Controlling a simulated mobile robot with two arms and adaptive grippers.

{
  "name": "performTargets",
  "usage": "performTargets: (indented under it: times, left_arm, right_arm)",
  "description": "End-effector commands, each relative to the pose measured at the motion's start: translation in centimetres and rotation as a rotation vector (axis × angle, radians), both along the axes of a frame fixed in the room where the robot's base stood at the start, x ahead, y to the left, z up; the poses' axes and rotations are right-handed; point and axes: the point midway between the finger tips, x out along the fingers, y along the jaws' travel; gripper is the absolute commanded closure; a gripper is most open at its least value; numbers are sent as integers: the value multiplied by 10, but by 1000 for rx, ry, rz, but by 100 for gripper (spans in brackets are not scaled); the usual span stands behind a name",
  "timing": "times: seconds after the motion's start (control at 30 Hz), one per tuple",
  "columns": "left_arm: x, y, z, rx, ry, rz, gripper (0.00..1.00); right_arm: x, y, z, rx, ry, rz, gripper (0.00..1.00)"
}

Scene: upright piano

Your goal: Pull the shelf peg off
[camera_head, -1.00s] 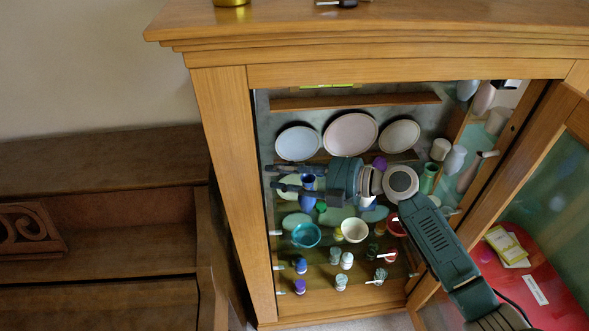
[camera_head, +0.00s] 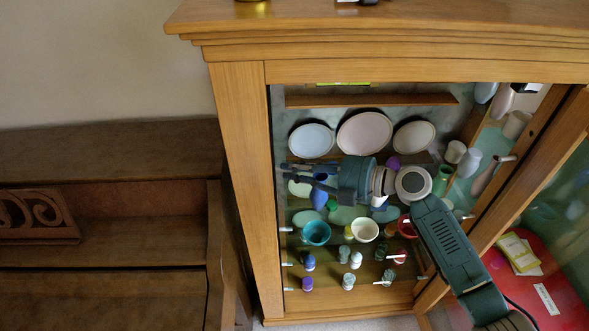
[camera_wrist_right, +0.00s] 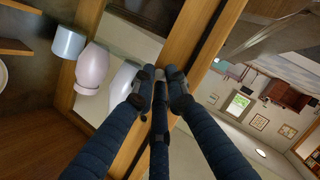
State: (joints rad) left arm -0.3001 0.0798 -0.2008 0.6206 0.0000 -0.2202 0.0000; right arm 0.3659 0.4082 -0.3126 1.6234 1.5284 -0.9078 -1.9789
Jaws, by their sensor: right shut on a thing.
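My right gripper (camera_head: 290,171) reaches across the front of the cabinet (camera_head: 240,190) to its left inner side. Its dark fingers are shut together at the left post. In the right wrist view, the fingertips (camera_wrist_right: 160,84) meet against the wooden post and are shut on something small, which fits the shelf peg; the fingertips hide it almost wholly. Other small white pegs show lower on the left inner side (camera_head: 285,229) and on the right inner side (camera_head: 508,158). My left gripper is not in view.
Plates (camera_head: 364,134), bowls (camera_head: 316,232), vases (camera_head: 468,164) and small jars (camera_head: 349,281) stand on the glass shelves, close beneath and behind my right arm. The open door (camera_head: 540,190) stands at the right. A wooden piano (camera_head: 110,170) is at the left.

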Motion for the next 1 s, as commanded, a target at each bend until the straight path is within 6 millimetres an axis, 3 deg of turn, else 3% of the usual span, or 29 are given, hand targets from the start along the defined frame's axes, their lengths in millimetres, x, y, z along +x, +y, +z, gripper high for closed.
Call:
performTargets:
  times: [1.0]
  left_arm:
    - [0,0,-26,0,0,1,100]
  right_arm:
    - [0,-29,-1,-2,0,1,100]
